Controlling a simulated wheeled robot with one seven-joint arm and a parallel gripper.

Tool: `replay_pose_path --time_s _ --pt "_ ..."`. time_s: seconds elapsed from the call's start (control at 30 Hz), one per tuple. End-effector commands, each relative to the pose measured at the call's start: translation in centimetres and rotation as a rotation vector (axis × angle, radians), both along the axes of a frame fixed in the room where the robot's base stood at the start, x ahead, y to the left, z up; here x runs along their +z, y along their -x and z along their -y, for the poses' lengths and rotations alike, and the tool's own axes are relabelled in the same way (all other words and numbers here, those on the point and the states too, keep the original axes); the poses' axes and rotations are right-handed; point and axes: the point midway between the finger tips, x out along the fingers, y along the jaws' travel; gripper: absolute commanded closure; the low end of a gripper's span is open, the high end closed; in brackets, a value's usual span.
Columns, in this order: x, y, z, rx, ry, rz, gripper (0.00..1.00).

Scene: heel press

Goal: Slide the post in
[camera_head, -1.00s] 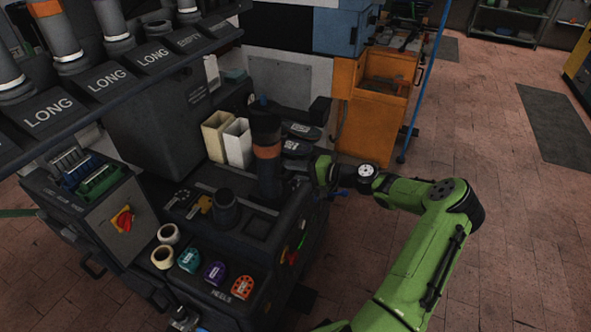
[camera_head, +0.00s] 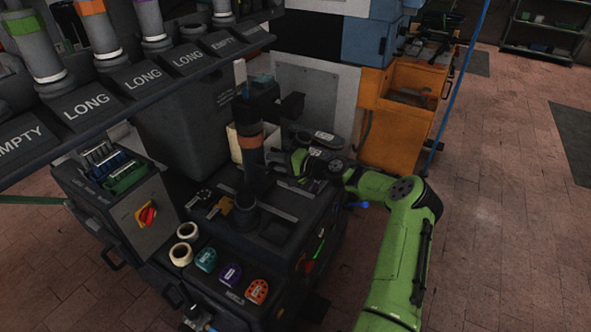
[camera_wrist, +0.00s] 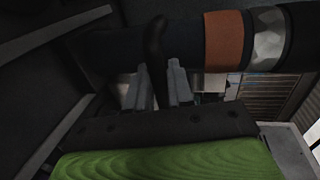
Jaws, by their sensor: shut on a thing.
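The post (camera_head: 249,150) is a dark upright cylinder with an orange band. In the wrist view the post (camera_wrist: 110,50) lies across the top, with an orange and a silvery band to the right. My gripper (camera_wrist: 157,78) is shut on its dark part; in the head view my gripper (camera_head: 272,160) reaches it from the right and the fingers are mostly hidden. The dark round socket (camera_head: 244,217) on the press bench is directly below the post in the picture. The post's lower end meets the socket's outline; I cannot tell whether it is inside or just above.
A rack (camera_head: 145,80) with posts and LONG and EMPTY labels overhangs at upper left. Cream rolls (camera_head: 181,254) and coloured heel pieces (camera_head: 230,275) lie at the bench front. A pale bin (camera_head: 235,146) stands behind the post. Shoe-shaped pieces (camera_head: 322,138) lie behind my wrist.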

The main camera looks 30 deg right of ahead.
Motion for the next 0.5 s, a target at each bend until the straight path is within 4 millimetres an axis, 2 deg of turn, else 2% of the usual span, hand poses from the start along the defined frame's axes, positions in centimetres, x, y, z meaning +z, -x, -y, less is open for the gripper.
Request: replay_pose_path --time_s 0.1,0.2,0.5 --pt "-0.1 -1.6 -1.1 0.002 0.001 0.002 1.00" --pt "0.0 -2.4 -1.5 0.001 0.001 0.002 1.00" --pt "0.1 -3.0 -1.8 0.000 -0.001 0.002 1.00"
